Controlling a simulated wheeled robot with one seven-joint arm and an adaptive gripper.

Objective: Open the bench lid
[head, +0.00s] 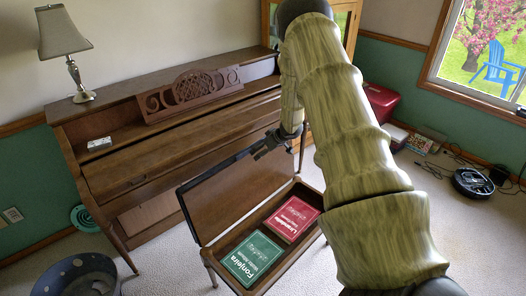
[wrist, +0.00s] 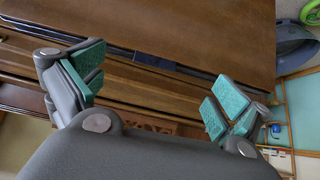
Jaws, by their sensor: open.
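The piano bench stands in front of the piano in the head view. Its brown bench lid (head: 215,207) is raised, leaning up on the piano side, with a dark rim. The bench box (head: 268,216) is open to view and holds a green book (head: 252,258) and a red book (head: 292,218). My gripper (head: 262,152) is by the right part of the lid's upper edge; contact is unclear. In the wrist view my gripper (wrist: 152,92) has its teal-padded fingers wide apart with nothing between the pads. A brown panel with a dark edge, apparently the lid (wrist: 190,30), lies beyond them.
The upright piano (head: 130,165) stands close behind the lid, with a lamp (head: 72,60) on top. A blue-grey round bed (head: 75,275) is at the lower left. A red case (head: 380,103) and a robot vacuum (head: 473,183) are to the right.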

